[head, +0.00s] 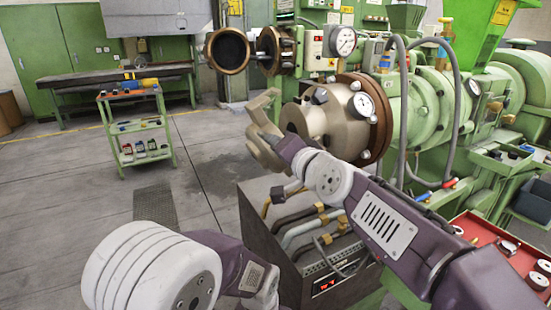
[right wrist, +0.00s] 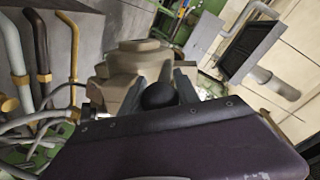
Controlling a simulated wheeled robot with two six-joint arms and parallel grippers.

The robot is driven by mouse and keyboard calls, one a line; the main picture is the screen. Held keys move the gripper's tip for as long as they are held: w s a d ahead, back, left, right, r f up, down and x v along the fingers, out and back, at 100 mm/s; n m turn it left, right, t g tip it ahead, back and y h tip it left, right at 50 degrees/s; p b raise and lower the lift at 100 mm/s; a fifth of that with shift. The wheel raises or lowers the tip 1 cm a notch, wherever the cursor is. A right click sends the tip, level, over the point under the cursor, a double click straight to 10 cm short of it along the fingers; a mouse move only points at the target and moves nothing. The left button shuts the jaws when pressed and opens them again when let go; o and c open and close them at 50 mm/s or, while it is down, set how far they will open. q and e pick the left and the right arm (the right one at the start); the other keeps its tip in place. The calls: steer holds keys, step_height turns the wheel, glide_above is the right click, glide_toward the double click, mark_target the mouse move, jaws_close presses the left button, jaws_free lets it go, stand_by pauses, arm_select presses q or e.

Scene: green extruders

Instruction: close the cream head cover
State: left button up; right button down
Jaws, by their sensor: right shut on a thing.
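The cream head (head: 332,115) sticks out from the green extruder toward the left. Its cream cover (head: 262,152) stands at the head's left end, swung partly out, with an angular arm (head: 264,102) above it. My right gripper (head: 276,142) reaches the cover from the lower right, and its fingers are largely hidden behind my arm. In the right wrist view my fingers are shut around a dark round knob (right wrist: 160,95), with cream parts (right wrist: 138,58) of the cover or head just beyond. My left arm shows at the lower left, but its gripper is outside the picture.
A second extruder head with an open round cover (head: 228,50) stands behind. Below the cream head is a dark cabinet (head: 262,232) with bent pipes. A red tray (head: 508,262) lies at right. A green cart (head: 138,130) stands at left, with clear floor around it.

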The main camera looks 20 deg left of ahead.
steer(key=w+d+r+m+g+p, duration=0.1)
steer(key=w+d+r+m, duration=0.3)
steer(key=w, duration=0.2)
steer(key=shift+d+r+y, duration=0.15)
steer(key=shift+d+y, duration=0.15)
steer(key=shift+d, duration=0.1)
steer(key=shift+w+r+m, duration=0.1)
steer(key=shift+m, duration=0.2)
stand_by(0.4)
steer(key=c, duration=1.1)
jaws_free()
steer(key=shift+o, duration=1)
steer(key=shift+d, duration=0.1)
